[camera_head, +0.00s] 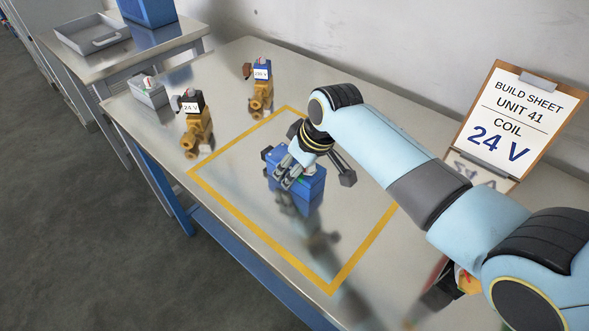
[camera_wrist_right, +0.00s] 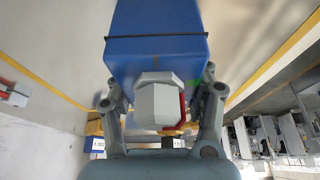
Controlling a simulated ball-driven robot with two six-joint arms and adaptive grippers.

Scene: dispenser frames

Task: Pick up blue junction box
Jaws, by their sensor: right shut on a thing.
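The blue junction box (camera_head: 304,186) is inside the yellow outlined square on the metal table, with grey hexagonal fittings at its sides. My right gripper (camera_head: 289,172) is over it, fingers on the box. In the right wrist view, the blue box (camera_wrist_right: 158,60) fills the middle, with a grey hexagonal fitting (camera_wrist_right: 158,101) facing the camera. The right gripper's fingers (camera_wrist_right: 160,105) close on both sides of it. Whether the box touches the table is hard to tell. My left gripper is not in view.
Two brass valves with coils, one black marked 24 V (camera_head: 193,122) and one blue (camera_head: 261,88), stand behind the yellow square. A grey bin (camera_head: 150,92) is at the table's left corner. A clipboard (camera_head: 505,125) reading "COIL 24 V" stands at the right. The square's front is clear.

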